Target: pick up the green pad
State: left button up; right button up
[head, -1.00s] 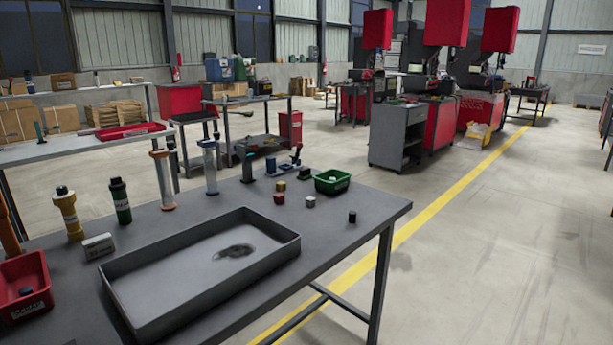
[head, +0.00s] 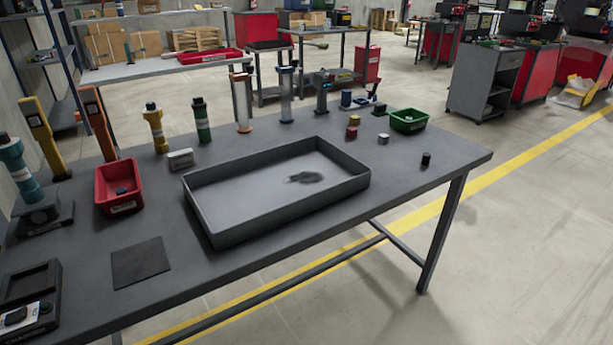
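No pad is plainly green at this size. A small dark green block (head: 380,111) lies on the grey table (head: 285,262) at the back right, just left of a green bin (head: 408,122); I cannot tell whether it is the green pad. A flat dark square mat (head: 140,262) lies at the table's front left and looks dark grey. Neither of my grippers is in view.
A large shallow grey tray (head: 210,222) fills the table's middle. A red bin (head: 118,188) stands left of it. Several upright cylinders, such as a green one (head: 201,120), line the back. Small red (head: 352,132), yellow, grey and black (head: 426,159) pieces lie right.

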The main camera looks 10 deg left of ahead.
aim_at(381, 110)
jog(key=z, duration=1.15)
jog(key=i, duration=5.4)
jog(key=z, duration=3.2)
jog(key=k, duration=2.5)
jog(key=z, duration=0.85)
